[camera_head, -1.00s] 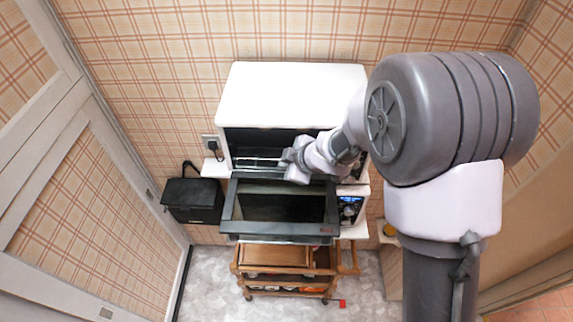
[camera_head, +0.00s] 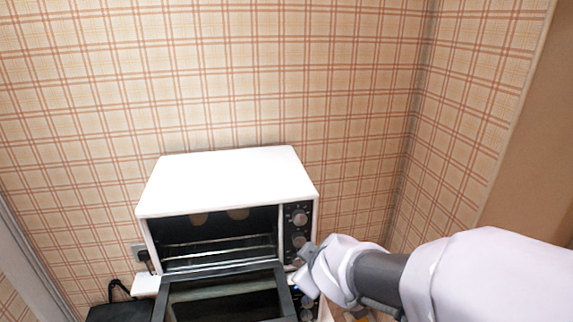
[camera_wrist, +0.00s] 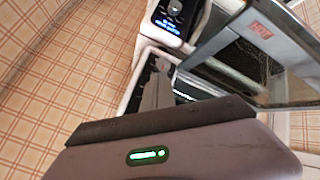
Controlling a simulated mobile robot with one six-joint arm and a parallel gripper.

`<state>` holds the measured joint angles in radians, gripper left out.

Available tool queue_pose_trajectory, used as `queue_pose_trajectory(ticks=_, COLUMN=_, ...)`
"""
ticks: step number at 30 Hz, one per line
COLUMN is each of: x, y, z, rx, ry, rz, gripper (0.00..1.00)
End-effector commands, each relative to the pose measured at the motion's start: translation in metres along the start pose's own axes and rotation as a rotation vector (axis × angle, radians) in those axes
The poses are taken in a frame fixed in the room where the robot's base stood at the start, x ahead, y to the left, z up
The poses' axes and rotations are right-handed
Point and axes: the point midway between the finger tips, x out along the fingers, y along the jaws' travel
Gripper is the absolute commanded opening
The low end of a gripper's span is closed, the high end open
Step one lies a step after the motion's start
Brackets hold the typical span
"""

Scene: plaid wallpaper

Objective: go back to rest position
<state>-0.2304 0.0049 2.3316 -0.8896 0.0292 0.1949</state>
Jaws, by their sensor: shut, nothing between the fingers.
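My gripper (camera_head: 305,256) is at the right front of the white oven (camera_head: 230,178), in front of its dark knob panel (camera_head: 299,218). It is shut and empty; my white arm reaches in from the lower right. I cannot tell whether it touches the panel. The oven door (camera_head: 283,293) is folded down open. Its glass, with a red HOT label, shows in the wrist view (camera_wrist: 262,32).
Wire racks (camera_head: 215,250) and two tan round shapes show inside the oven. A wall socket with a black plug (camera_head: 141,253) is to its left. A black box (camera_head: 118,312) is at the lower left. The plaid wall above the oven is clear.

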Motion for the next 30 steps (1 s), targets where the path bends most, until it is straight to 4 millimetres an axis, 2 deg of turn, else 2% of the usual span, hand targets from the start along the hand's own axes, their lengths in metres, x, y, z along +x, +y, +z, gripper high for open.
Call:
queue_pose_trajectory(ticks=1, x=0.021, y=-0.011, z=0.051, rx=0.126, ry=-0.038, rz=0.058, gripper=0.0)
queue_pose_trajectory(ticks=4, x=0.016, y=-0.025, z=0.126, rx=0.421, ry=-0.13, rz=0.132, gripper=0.0)
queue_pose_trajectory(ticks=6, x=0.014, y=-0.052, z=0.176, rx=0.629, ry=-0.182, rz=0.144, gripper=0.0)
queue_pose_trajectory(ticks=8, x=0.014, y=-0.083, z=0.213, rx=0.799, ry=-0.216, rz=0.13, gripper=0.0)
queue_pose_trajectory(ticks=9, x=0.015, y=-0.106, z=0.233, rx=0.904, ry=-0.232, rz=0.109, gripper=0.0)
queue_pose_trajectory(ticks=11, x=0.016, y=-0.139, z=0.254, rx=1.038, ry=-0.249, rz=0.066, gripper=0.0)
queue_pose_trajectory(ticks=12, x=0.017, y=-0.159, z=0.263, rx=1.113, ry=-0.254, rz=0.036, gripper=0.0)
queue_pose_trajectory(ticks=15, x=0.016, y=-0.194, z=0.274, rx=1.238, ry=-0.259, rz=-0.035, gripper=0.0)
queue_pose_trajectory(ticks=17, x=0.014, y=-0.205, z=0.274, rx=1.28, ry=-0.26, rz=-0.063, gripper=0.0)
queue_pose_trajectory(ticks=20, x=0.01, y=-0.21, z=0.273, rx=1.303, ry=-0.262, rz=-0.082, gripper=0.0)
queue_pose_trajectory(ticks=30, x=0.008, y=-0.208, z=0.271, rx=1.301, ry=-0.263, rz=-0.081, gripper=0.0)
